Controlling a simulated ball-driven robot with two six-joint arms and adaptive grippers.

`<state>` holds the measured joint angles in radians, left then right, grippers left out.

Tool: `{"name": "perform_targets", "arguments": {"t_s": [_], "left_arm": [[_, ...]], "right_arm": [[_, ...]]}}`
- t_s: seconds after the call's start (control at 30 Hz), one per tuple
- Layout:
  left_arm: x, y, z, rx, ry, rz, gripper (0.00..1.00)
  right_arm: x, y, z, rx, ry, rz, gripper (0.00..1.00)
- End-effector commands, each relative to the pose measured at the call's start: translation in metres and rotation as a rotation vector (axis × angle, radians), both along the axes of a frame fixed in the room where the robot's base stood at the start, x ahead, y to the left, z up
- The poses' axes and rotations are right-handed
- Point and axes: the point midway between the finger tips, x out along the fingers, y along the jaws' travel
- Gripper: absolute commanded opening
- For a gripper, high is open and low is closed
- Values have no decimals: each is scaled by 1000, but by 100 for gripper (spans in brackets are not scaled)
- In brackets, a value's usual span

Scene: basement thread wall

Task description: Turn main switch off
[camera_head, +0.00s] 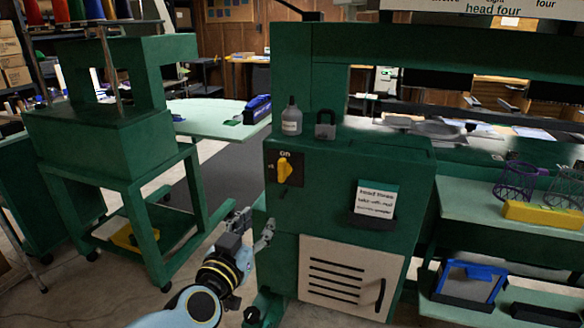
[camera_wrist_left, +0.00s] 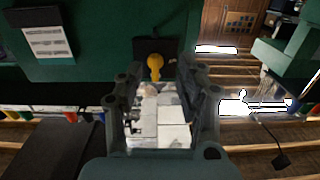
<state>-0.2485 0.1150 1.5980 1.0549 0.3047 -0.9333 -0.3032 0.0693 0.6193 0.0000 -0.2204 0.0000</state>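The main switch is a yellow rotary knob (camera_head: 284,169) on a dark plate on the green machine cabinet (camera_head: 335,215). Its handle stands roughly upright, toward the "ON" label above it; a small label at its left is too small to read. In the left wrist view the yellow knob (camera_wrist_left: 155,66) appears just beyond the fingertips, between them. My left gripper (camera_head: 256,224) is below and left of the knob, apart from it. Its two fingers are spread with nothing between them, as the left wrist view (camera_wrist_left: 161,85) shows. My right gripper is not in view.
A bottle (camera_head: 291,118) and a padlock (camera_head: 325,126) stand on the cabinet ledge above the switch. A card (camera_head: 376,198) sits in a holder to its right, above a vented cream panel (camera_head: 345,280). A green wheeled stand (camera_head: 110,150) is at the left.

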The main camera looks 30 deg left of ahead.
Motion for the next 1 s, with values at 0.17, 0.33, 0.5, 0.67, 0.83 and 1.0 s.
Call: {"name": "perform_targets", "arguments": {"t_s": [0.17, 0.33, 0.5, 0.67, 0.83, 1.0], "left_arm": [[8, -1, 60, -16, -51, -4, 38], [18, 2, 61, -15, -54, -4, 38], [48, 8, 59, -14, -54, -5, 38], [79, 16, 58, -14, -54, -5, 38], [103, 22, 57, -15, -51, -6, 38], [113, 24, 58, -15, -50, -6, 38]], "right_arm": [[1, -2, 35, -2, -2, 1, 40], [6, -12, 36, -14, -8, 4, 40], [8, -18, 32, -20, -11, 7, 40], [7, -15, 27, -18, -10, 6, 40], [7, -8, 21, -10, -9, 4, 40], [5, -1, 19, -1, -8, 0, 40]]}}
